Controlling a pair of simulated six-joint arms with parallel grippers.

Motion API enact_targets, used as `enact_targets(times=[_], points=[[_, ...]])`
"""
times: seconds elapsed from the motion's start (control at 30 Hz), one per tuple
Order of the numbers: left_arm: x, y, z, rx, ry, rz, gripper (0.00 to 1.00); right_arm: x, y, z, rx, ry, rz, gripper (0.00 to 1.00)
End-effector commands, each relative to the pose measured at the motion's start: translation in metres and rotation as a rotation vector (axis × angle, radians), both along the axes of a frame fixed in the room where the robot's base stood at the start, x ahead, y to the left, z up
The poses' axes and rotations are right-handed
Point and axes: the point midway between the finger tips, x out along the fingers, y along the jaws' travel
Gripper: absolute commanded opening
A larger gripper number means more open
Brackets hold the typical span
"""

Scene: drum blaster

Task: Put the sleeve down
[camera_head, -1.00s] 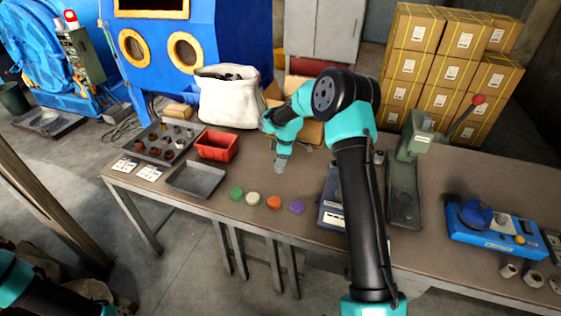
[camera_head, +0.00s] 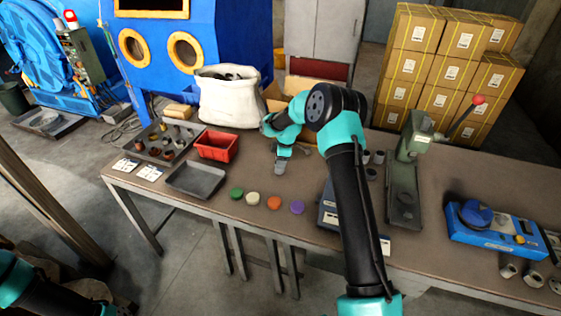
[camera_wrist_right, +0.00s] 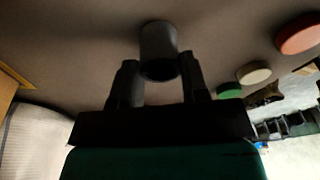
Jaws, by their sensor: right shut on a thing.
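A grey cylindrical sleeve (camera_wrist_right: 158,45) is between the two dark fingertips of my right gripper (camera_wrist_right: 158,72) in the right wrist view. The fingers are shut on its sides. In the head view my right gripper (camera_head: 282,156) points down over the middle of the table, and the sleeve (camera_head: 280,168) shows at its tip. I cannot tell whether the sleeve touches the tabletop. My left gripper is out of view; only part of my left arm shows at the lower left.
Green, white, orange and purple discs (camera_head: 273,203) lie in front of the gripper. An empty grey tray (camera_head: 197,192) and a red bin (camera_head: 217,157) stand to the left. A lever press (camera_head: 404,195) and a blue device (camera_head: 500,232) stand to the right. Bare tabletop (camera_head: 245,175) surrounds the gripper.

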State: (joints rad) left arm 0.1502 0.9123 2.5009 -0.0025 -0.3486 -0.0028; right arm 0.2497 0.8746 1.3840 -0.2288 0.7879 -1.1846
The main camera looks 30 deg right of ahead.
Motion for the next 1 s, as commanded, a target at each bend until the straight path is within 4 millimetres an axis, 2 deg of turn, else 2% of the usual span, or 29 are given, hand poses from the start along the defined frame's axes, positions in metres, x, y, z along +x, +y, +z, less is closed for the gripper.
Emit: enact_targets(times=[0.37,0.4,0.6,0.67,1.0], points=[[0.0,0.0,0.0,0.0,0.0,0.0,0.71,0.0004,-0.0001,-0.0024,-0.001,-0.001,0.001,0.09],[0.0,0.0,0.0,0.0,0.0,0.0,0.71,0.0002,-0.0001,-0.0026,-0.001,-0.001,0.001,0.44],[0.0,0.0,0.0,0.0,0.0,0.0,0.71,0.0002,0.0,-0.0024,-0.001,-0.001,0.001,0.63],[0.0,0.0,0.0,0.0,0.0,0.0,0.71,0.0002,0.0,-0.0024,-0.001,-0.001,0.001,0.67],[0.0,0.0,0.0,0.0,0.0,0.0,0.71,0.0002,-0.0003,0.0025,-0.001,-0.002,0.001,0.67]])
